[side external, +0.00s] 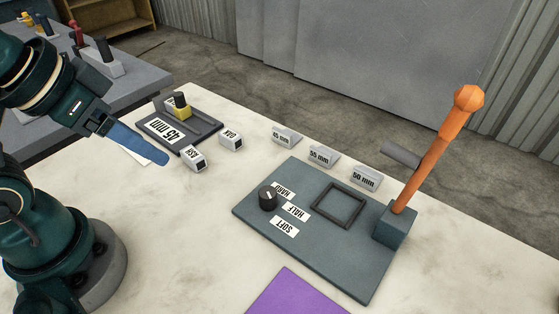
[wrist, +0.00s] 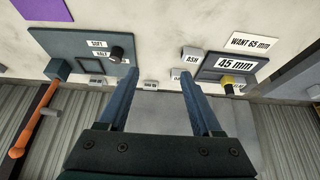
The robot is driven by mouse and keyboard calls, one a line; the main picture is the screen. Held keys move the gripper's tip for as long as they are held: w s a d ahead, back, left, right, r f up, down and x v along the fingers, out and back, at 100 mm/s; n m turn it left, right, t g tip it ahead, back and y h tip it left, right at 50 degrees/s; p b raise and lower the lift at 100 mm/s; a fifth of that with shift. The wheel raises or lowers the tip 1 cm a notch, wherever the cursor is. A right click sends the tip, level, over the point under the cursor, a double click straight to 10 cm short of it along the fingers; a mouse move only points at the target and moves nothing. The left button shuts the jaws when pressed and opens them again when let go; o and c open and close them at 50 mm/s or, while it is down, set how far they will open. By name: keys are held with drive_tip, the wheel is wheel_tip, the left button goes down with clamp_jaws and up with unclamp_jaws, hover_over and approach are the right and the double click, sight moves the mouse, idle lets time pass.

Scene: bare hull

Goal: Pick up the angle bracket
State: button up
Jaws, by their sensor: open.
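I cannot make out any angle bracket in either view. My gripper (side external: 158,157) is at the left of the side external view, above the pale table. Its blue fingers also show in the wrist view (wrist: 158,72), spread apart with nothing between them. A dark tray (side external: 205,127) labelled 45 mm lies beyond the fingertips, apart from them. A small yellow and black piece (side external: 181,105) is at the tray's back edge; it also shows in the wrist view (wrist: 228,80). Its exact shape is unclear.
Blocks marked ASH (side external: 193,158) and OAK (side external: 231,140) stand near the tray. Several mm-marked blocks (side external: 321,156) line the back. A grey panel (side external: 335,262) carries a knob (side external: 268,197), square frame (side external: 340,206) and upright orange lever (side external: 435,150). A purple sheet (side external: 295,295) lies in front.

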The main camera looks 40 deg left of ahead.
drive_tip(key=o, duration=0.4)
drive_tip(key=shift+c, duration=0.2)
drive_tip(key=w+a+m+g+y, duration=0.1)
drive_tip(key=a+m+y, duration=0.65)
drive_tip(key=a, duration=0.75)
drive_tip(key=w+a+r+m+t+y, duration=0.1)
drive_tip(key=w+a+r+m+y, duration=0.2)
drive_tip(key=w+a+y, duration=0.1)
drive_tip(key=m+t+h, duration=0.9)
drive_tip(key=m+h, duration=0.1)
drive_tip(key=m, duration=1.4)
hover_over(281, 134)
drive_tip(key=s+a, duration=0.3)
wheel_tip(281, 134, down, 11)
drive_tip(key=shift+m+g+h, duration=0.6)
drive_tip(key=shift+m+h, duration=0.15)
drive_tip(key=d+f, duration=0.1)
drive_tip(key=f, duration=0.1)
drive_tip(key=s+d+f, duration=0.1)
drive_tip(key=f, duration=0.1)
drive_tip(key=d+f, duration=0.1)
drive_tip(key=f, duration=0.1)
drive_tip(key=shift+s, duration=0.15)
drive_tip(key=shift+x, duration=2.35)
